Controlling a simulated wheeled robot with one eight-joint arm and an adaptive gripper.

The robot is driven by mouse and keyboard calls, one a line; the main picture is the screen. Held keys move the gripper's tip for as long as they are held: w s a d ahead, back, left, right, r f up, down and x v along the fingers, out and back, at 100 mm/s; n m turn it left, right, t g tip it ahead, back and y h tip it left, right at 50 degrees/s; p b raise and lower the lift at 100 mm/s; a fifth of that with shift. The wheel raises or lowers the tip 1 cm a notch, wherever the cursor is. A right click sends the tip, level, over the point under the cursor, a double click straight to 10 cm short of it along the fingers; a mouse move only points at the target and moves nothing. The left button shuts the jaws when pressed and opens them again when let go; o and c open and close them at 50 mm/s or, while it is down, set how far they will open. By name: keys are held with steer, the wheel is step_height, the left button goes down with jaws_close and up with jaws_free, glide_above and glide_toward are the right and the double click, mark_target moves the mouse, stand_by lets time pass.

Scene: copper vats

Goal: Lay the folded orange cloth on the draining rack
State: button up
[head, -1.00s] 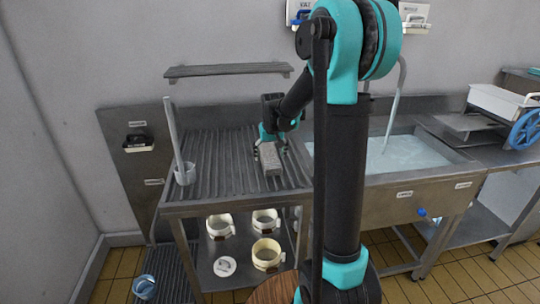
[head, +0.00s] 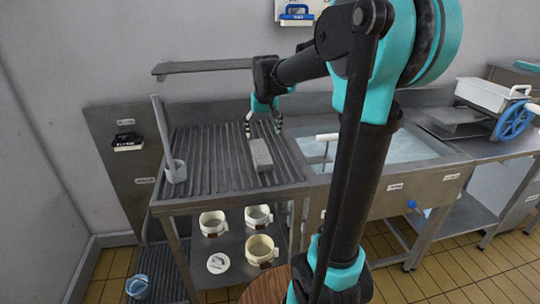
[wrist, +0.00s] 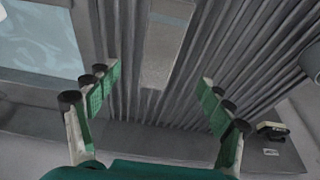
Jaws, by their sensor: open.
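A grey, flat rectangular block (head: 261,155) lies on the ribbed draining rack (head: 212,160), near its right side. No orange cloth shows in any view; I cannot tell whether this grey piece is the folded cloth. My gripper (head: 263,125) is open and empty, above and behind the block. In the wrist view, my gripper's (wrist: 158,77) fingers are spread wide with nothing between them, and the grey block (wrist: 167,45) lies beyond the fingertips on the ribs.
A grey cup with a long upright handle (head: 175,171) stands at the rack's left. A water-filled sink (head: 390,153) adjoins on the right. A wall shelf (head: 203,67) hangs above the rack. Several cream moulds (head: 261,250) stand on the shelf below.

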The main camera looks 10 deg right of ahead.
steer(key=s+d+f, duration=0.2)
steer(key=s+f, duration=0.7)
steer(key=s, duration=0.4)
steer(key=s+d+f, duration=0.1)
steer(key=s+f, duration=0.8)
steer(key=s, duration=0.4)
steer(key=shift+d+t, duration=0.4)
